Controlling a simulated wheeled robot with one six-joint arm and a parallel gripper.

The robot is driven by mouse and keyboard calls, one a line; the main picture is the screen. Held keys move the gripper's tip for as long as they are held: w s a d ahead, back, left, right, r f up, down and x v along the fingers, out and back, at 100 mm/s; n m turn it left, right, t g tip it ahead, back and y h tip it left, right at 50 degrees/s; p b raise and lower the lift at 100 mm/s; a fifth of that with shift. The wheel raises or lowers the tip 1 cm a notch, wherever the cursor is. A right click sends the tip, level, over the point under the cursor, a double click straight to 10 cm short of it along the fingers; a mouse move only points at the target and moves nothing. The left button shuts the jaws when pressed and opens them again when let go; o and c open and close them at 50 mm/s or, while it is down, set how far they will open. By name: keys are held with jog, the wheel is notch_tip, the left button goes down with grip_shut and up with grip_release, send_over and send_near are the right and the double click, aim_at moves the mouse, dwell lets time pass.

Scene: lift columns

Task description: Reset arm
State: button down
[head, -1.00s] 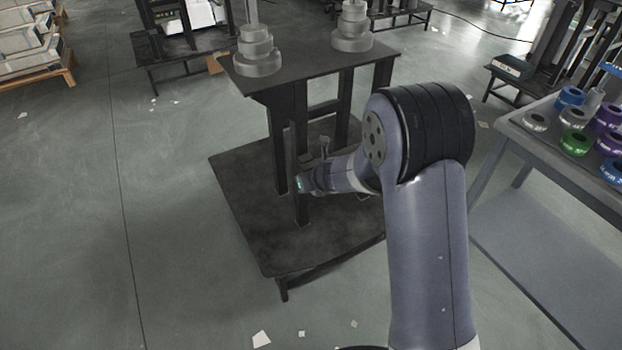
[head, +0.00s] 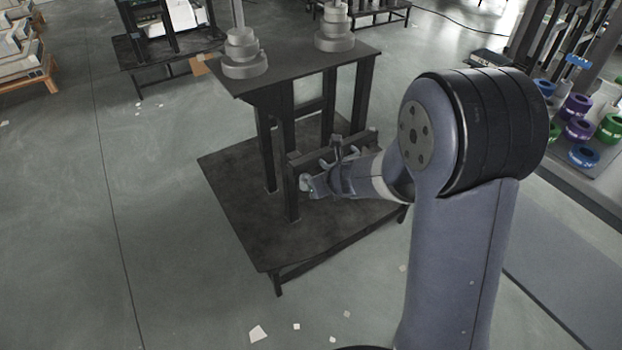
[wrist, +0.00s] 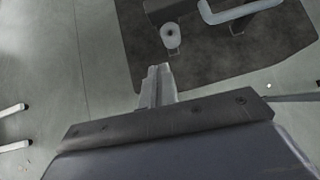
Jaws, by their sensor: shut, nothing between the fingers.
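My gripper (wrist: 158,72) is shut and empty in the wrist view, its two pale fingers pressed together ahead of the dark crossbar. In the head view my arm reaches up from the lower right and bends left. Its wrist end (head: 345,178) appears in front of the black stand's posts, over the stand's lower platform (head: 235,195). The fingertips are hard to make out there, and I cannot tell whether the arm touches the stand.
The black stand's upper top (head: 290,72) bears two stacks of grey rings (head: 243,60), (head: 335,30). A rack with coloured rings (head: 578,130) stands at right, partly behind my arm. Dark workbenches are at the back. The floor at left (head: 160,230) is open, with paper scraps.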

jog(key=shift+s+d+r, duration=0.25)
jog(key=shift+s+r, duration=0.1)
